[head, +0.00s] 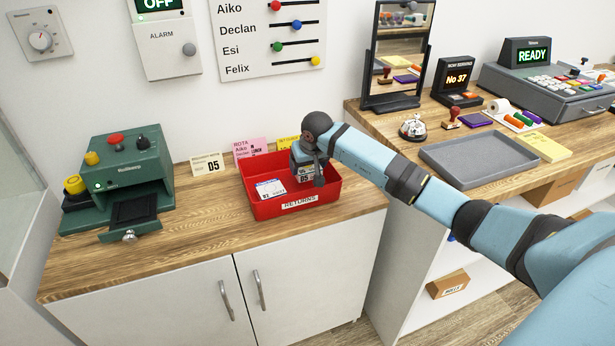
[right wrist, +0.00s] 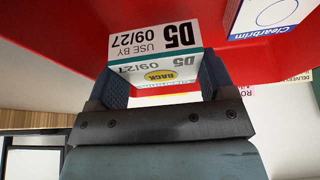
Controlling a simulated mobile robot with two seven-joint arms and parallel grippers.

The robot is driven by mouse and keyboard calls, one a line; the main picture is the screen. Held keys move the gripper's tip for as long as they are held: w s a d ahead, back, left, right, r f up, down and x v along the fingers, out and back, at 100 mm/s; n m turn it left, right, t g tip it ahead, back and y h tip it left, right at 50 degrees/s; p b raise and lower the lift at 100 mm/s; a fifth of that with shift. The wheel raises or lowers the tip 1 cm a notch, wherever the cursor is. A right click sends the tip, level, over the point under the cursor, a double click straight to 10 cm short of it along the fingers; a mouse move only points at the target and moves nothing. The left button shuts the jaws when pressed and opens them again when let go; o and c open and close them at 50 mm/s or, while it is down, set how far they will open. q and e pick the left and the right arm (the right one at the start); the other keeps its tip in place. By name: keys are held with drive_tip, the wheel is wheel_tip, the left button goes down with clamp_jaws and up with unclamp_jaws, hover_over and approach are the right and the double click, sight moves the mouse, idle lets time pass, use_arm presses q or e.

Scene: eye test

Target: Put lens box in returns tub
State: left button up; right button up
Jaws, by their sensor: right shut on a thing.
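The red returns tub (head: 268,211) stands on the wooden counter with a RETURNS label on its front wall. My right gripper (head: 308,177) reaches down into the right part of the tub and is shut on a small white lens box (head: 304,179). In the right wrist view the box (right wrist: 155,45) sits between both fingers (right wrist: 163,82), showing D5, USE BY 09/27 and a yellow BACK mark. It is close to the red tub floor; I cannot tell if it touches. My left gripper is not in view.
Another white and blue box (head: 271,188) lies in the left part of the tub, marked Clearbrim in the right wrist view (right wrist: 262,15). A green machine (head: 125,165) is to the left. A grey tray (head: 478,157) lies on the right counter.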

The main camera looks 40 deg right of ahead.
sight(307, 175)
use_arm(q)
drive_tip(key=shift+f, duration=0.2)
use_arm(e)
drive_tip(key=shift+f, duration=1.95)
drive_tip(key=shift+f, duration=0.1)
drive_tip(key=shift+f+b, duration=0.15)
drive_tip(key=shift+b, duration=0.2)
drive_tip(key=o, duration=0.9)
drive_tip(key=shift+r+p, duration=0.3)
use_arm(q)
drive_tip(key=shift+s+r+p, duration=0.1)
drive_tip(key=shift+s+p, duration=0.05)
drive_tip(key=shift+p, duration=0.35)
use_arm(e)
drive_tip(key=v, duration=1.2)
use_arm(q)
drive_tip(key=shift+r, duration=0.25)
use_arm(e)
drive_tip(key=shift+f, duration=0.1)
drive_tip(key=shift+s, duration=0.1)
